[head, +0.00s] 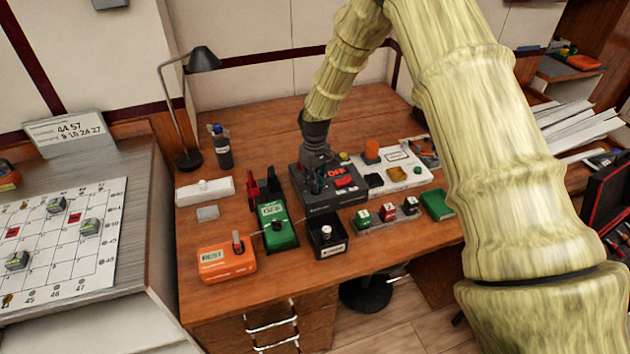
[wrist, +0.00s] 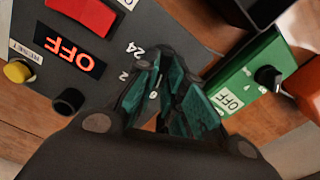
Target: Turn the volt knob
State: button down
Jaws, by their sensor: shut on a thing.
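A dark grey box (head: 322,204) stands on the wooden desk; in the wrist view (wrist: 172,28) its top shows dial numbers, one reading 24. My gripper (head: 317,179) points down over the box's left part. In the wrist view my gripper (wrist: 163,68) has its teal fingers closed in the middle of those numbers. They are shut on the volt knob, which the fingers hide almost wholly, so its pointing direction cannot be told. The box also has a lit red OFF display (wrist: 67,50), a red switch (wrist: 85,12), a yellow RESET button (wrist: 18,72) and a black round part (wrist: 68,101).
A small black box (head: 327,246) is in front. A white panel (head: 405,172) stands right. A lamp (head: 203,60) and bottle (head: 222,150) are behind.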

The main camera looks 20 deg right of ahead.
jog(key=shift+n, duration=0.4)
jog(key=c, duration=1.5)
grip_release()
jog(key=shift+r, duration=0.1)
notch_tip(320, 180, up, 12)
